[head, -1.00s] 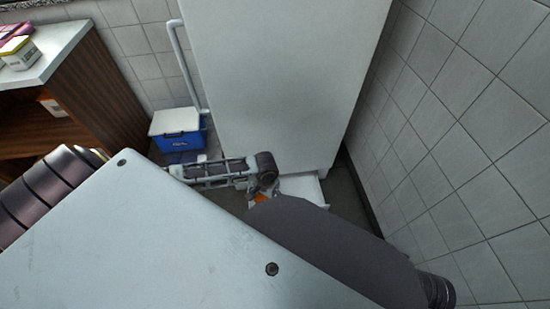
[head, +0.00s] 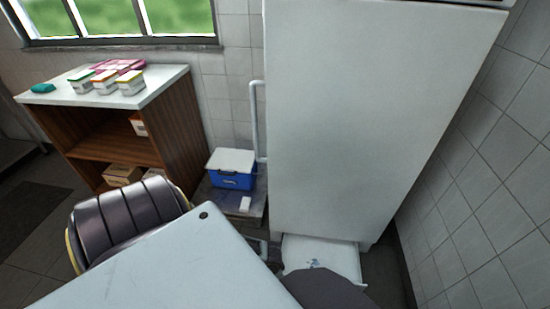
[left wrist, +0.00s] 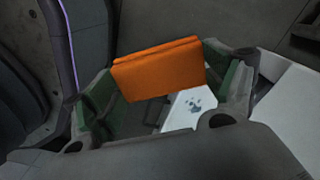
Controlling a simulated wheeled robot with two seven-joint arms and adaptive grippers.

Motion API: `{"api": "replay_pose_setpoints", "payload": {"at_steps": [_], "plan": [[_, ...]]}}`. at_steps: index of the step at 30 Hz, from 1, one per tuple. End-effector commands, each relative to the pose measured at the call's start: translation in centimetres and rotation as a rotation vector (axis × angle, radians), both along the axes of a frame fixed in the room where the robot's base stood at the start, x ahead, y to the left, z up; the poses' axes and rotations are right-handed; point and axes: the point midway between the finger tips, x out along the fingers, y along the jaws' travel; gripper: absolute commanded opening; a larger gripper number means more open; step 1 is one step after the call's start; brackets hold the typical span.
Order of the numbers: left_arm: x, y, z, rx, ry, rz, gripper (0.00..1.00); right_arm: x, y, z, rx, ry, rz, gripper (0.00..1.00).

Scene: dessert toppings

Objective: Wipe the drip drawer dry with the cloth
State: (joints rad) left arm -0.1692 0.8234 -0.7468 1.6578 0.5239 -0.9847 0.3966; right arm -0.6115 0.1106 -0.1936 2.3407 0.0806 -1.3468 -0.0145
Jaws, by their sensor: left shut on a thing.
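The orange cloth (left wrist: 158,72) is folded and held between the fingers of my left gripper (left wrist: 165,88), which is shut on it in the left wrist view. The white drip drawer (head: 340,258) sticks out from the foot of the tall white cabinet (head: 370,120). Small bluish-grey wet marks show on its floor. The drawer, with dark drops on it, also shows in the left wrist view (left wrist: 178,116) beyond and below the cloth. In the head view my left gripper is mostly hidden behind my own body, and the cloth is not visible there. My right gripper is in neither current view.
A blue cool box (head: 233,180) with a white lid and a small white block (head: 245,203) sit on a low platform left of the cabinet. A tiled wall (head: 490,170) closes the right side. A wooden shelf unit (head: 180,130) with several small boxes stands at the left.

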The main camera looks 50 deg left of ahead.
Motion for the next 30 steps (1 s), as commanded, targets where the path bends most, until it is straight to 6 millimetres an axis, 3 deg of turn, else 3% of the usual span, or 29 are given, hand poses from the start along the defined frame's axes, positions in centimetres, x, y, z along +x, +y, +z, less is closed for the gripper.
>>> {"api": "replay_pose_setpoints", "payload": {"at_steps": [12, 30], "plan": [[2.0, 0.9, -2.5, -0.001, -0.001, -0.269, 0.65, -0.4, -0.3, -0.4, -0.013, 0.021, 0.0, 0.4], [5.1, 1.2, -4.5, 0.0, -0.002, -0.676, 0.65, -1.0, -0.6, -0.8, -0.029, 0.048, 0.001, 0.4]]}}
